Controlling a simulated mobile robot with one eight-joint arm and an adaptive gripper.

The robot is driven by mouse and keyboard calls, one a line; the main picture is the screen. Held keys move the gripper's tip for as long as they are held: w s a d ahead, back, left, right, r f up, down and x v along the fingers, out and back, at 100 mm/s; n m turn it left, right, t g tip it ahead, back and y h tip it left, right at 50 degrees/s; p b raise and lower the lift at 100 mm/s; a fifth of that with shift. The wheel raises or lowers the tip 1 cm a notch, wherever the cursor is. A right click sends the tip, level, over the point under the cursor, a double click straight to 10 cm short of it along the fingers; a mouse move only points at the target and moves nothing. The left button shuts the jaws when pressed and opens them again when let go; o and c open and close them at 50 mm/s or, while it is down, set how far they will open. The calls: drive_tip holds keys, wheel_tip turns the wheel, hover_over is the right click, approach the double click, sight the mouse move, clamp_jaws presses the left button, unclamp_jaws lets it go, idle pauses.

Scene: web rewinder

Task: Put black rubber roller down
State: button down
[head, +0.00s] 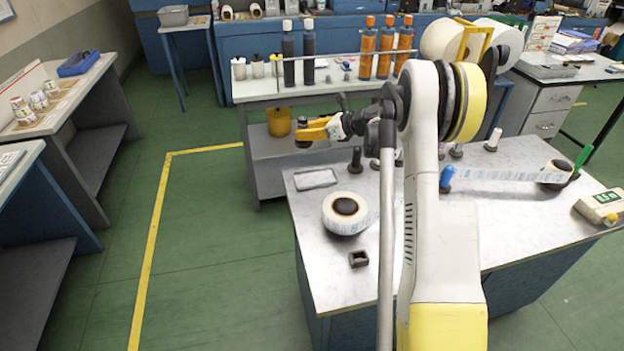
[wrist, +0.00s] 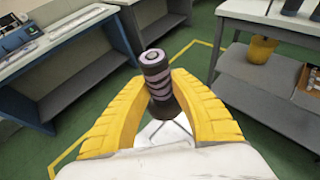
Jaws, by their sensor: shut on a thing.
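My gripper (head: 327,129) has yellow fingers and reaches out to the left of my arm in the head view. In the wrist view my gripper (wrist: 158,98) is shut on the black rubber roller (wrist: 155,75), a dark cylinder with paler bands and a light round end. The roller stands out past the fingertips, with the floor behind it. In the head view only a small dark part of the roller (head: 303,143) shows by the fingers. It is held in the air, apart from any surface that I can make out.
A shelf bench (head: 270,93) with bottles and a yellow bucket (head: 279,122) stands behind. Green floor is clear at left.

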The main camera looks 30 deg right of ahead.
drive_tip(key=d+f+n+y, duration=0.1)
drive_tip(key=d+f+y, duration=0.15)
drive_tip(key=d, duration=0.75)
drive_tip(key=b, duration=0.3)
hover_over(306, 181)
drive_tip(key=shift+n+g+h, duration=0.3)
drive_tip(key=shift+h, duration=0.15)
wheel_tip(306, 181, down, 8)
drive_tip(key=shift+f+b, duration=1)
drive_tip(key=shift+f, duration=1)
drive_tip(key=shift+f, duration=0.1)
drive_tip(key=c, duration=1.2)
unclamp_jaws()
drive_tip(key=shift+c, duration=0.2)
